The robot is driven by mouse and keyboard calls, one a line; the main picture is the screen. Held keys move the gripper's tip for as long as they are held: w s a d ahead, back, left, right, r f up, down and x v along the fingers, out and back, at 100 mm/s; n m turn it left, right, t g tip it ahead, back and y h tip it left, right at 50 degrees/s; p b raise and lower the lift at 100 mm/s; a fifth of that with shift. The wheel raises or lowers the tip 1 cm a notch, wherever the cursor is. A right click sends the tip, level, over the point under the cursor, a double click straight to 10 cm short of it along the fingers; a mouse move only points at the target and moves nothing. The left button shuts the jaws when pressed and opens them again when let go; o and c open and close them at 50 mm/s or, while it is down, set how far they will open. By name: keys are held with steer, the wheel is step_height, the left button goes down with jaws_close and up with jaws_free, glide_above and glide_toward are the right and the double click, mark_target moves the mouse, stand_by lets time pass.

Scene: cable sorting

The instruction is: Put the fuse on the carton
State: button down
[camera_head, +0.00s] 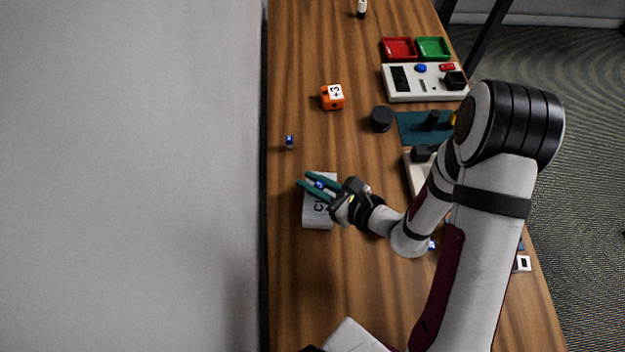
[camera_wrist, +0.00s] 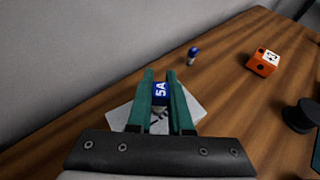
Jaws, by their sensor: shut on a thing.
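The fuse, a small blue piece marked 5A (camera_wrist: 160,92), sits between the two green fingers of my gripper (camera_wrist: 160,80). My gripper is shut on it. In the head view the fuse (camera_head: 320,184) shows as a small blue spot between the fingers of my gripper (camera_head: 304,180). The carton (camera_head: 318,216) is a white box with dark lettering, lying directly below the gripper in the head view. It also shows in the wrist view (camera_wrist: 193,108), partly hidden by the fingers. I cannot tell whether the fuse touches the carton.
A similar blue piece (camera_head: 289,142) stands near the left table edge. An orange block (camera_head: 332,97) and a black cylinder (camera_head: 381,118) stand farther back. Red (camera_head: 399,48) and green (camera_head: 433,47) trays lie at the far right. The wood around the carton's left and front is clear.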

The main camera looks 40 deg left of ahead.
steer(key=shift+f, duration=0.3)
steer(key=c, duration=0.8)
jaws_free()
steer(key=shift+c, duration=0.2)
